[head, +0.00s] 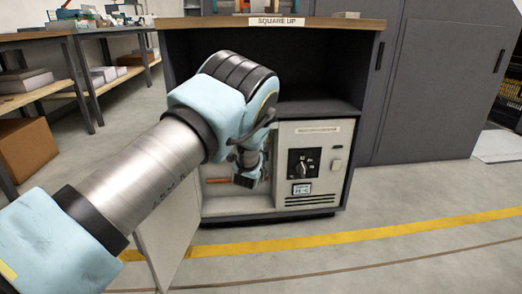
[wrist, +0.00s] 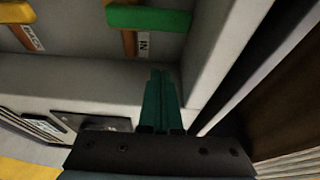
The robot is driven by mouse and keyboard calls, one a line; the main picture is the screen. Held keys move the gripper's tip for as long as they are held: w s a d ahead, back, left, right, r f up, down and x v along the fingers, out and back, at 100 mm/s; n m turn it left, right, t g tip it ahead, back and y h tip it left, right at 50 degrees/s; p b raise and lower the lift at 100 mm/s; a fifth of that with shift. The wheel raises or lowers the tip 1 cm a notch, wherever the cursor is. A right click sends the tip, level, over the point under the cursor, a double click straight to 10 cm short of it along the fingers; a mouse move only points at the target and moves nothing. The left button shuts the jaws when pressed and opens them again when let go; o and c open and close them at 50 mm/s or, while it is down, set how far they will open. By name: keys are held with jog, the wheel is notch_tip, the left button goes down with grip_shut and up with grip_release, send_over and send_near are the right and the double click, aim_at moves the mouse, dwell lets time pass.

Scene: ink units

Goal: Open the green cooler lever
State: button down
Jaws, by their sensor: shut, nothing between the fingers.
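The green lever (wrist: 150,18) shows at the top of the wrist view. It lies crosswise over a copper pipe (wrist: 130,45) with a tag reading "IN". My gripper (wrist: 160,73) is shut and empty, its teal fingers pointing at the lever, with a gap in the picture between tips and lever. In the head view, my wrist reaches into the open lower compartment of the cabinet (head: 265,203) and hides the levers and my fingertips.
A yellow-orange lever (wrist: 18,12) on another tagged pipe is left of the green one. A pale wall (wrist: 222,45) stands close at the right. The open door (head: 170,235) hangs at the cabinet's left; a dial panel (head: 308,188) is right of the compartment.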

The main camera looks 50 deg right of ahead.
jog(key=shift+w+a+b, duration=0.2)
jog(key=shift+w+b, duration=0.3)
jog(key=shift+w, duration=0.5)
jog(key=shift+w+a+b, duration=0.2)
jog(key=shift+w+b, duration=0.25)
jog(key=shift+w, duration=0.55)
jog(key=shift+w+a+r+n+t, duration=0.1)
jog(key=shift+w+a+n+t, duration=0.25)
jog(key=shift+n, duration=0.55)
jog(key=w+a+n+t+b, duration=0.1)
jog(key=n, duration=0.4)
jog(key=w+a+f+n+t+b, duration=0.1)
jog(key=n+t+b, duration=0.1)
jog(key=n, duration=0.3)
jog(key=w+a+f+n+t+b, duration=0.1)
jog(key=a+n+t, duration=0.1)
jog(key=n, duration=0.3)
jog(key=shift+w+n, duration=0.15)
jog(key=shift+n, duration=0.15)
jog(key=shift+a+f, duration=0.1)
